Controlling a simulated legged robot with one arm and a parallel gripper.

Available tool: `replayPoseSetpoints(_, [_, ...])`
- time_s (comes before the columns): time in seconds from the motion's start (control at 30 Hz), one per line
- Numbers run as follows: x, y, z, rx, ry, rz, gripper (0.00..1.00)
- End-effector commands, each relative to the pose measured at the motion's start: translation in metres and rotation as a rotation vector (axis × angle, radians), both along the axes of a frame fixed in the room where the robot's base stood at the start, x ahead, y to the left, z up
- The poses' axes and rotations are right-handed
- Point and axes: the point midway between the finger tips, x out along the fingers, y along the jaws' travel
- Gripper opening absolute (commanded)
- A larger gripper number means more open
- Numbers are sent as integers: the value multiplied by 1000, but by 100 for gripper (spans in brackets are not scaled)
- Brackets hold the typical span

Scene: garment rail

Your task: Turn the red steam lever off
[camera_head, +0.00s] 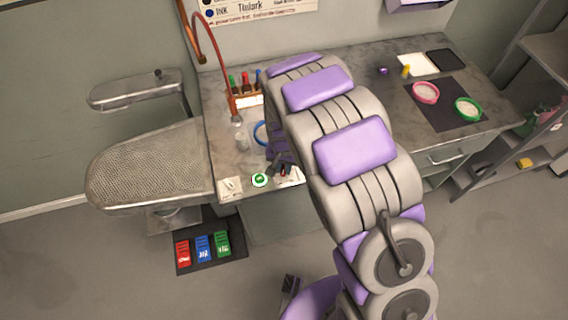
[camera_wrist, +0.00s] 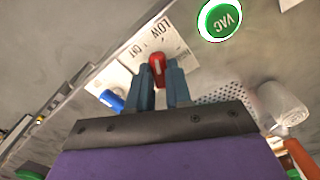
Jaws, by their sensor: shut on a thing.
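The red steam lever (camera_wrist: 157,66) stands on a white marked plate (camera_wrist: 150,45) in the wrist view. In the head view my gripper (camera_head: 279,163) is at the front edge of the worktop, by the white plate (camera_head: 290,178). The lever is mostly hidden there by my gripper and arm. I cannot tell its exact setting.
A green VAC button (camera_wrist: 220,19) and a blue knob (camera_wrist: 111,100) are close by. A perforated ironing board (camera_head: 150,165) juts out left. Red, blue and green pedals (camera_head: 203,248) are on the floor.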

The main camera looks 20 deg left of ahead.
Motion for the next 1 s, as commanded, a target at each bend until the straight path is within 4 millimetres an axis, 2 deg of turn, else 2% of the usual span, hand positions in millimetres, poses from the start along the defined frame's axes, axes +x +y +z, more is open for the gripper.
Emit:
replayPoseSetpoints(0.5, [1, 2, 3, 5, -7, 389, 0])
replayPoseSetpoints(1.0, [3, 2, 3, 5, -11, 503, 0])
